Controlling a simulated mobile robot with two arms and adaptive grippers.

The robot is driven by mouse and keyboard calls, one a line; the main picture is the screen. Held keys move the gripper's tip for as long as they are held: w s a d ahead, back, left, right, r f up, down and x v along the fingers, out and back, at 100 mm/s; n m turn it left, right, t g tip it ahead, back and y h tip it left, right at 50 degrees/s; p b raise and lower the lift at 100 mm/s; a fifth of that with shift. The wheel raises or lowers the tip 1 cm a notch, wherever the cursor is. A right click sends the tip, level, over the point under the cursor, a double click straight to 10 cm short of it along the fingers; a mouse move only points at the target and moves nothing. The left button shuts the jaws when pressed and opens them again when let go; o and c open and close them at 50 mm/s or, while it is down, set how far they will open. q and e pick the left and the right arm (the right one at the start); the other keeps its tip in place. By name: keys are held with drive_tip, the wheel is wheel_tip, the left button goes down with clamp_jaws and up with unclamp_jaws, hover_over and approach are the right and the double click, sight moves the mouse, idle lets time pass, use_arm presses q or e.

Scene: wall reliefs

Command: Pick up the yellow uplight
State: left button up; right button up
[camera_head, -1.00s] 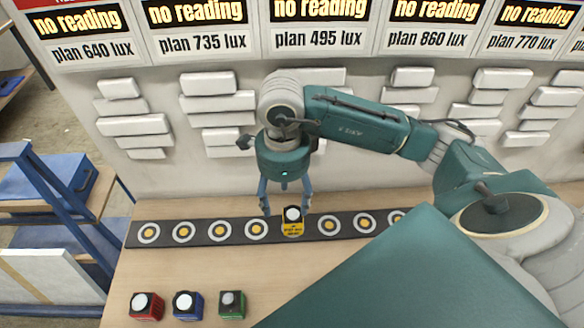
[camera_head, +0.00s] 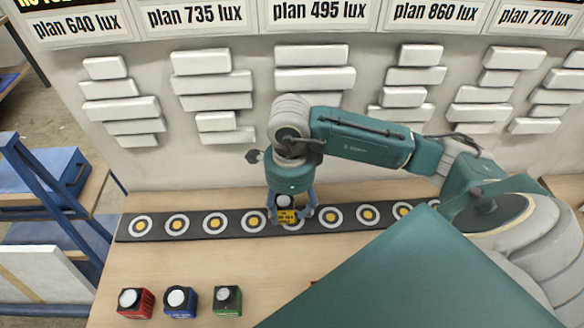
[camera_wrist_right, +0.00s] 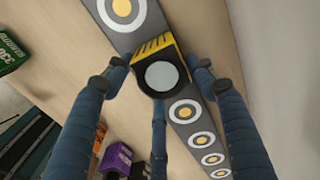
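The yellow uplight (camera_head: 287,216), a small yellow and black block with a round white top, stands on the dark strip (camera_head: 160,227) with ringed target marks. It also shows in the right wrist view (camera_wrist_right: 152,48), its pale round lens facing the camera. My right gripper (camera_head: 292,210) is lowered over it with its fingers on either side. In the wrist view the fingers (camera_wrist_right: 160,72) are spread, and small gaps seem to separate them from the uplight. My left gripper is not in view.
Red (camera_head: 135,303), blue (camera_head: 181,301) and green (camera_head: 228,299) uplights stand at the table's front left. A purple one (camera_wrist_right: 116,160) shows in the wrist view. White wall blocks (camera_head: 212,82) rise behind the strip. Bare table lies between strip and front row.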

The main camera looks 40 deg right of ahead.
drive_tip(key=shift+s+r, duration=0.1)
drive_tip(key=shift+s, duration=0.05)
drive_tip(key=c, duration=1.1)
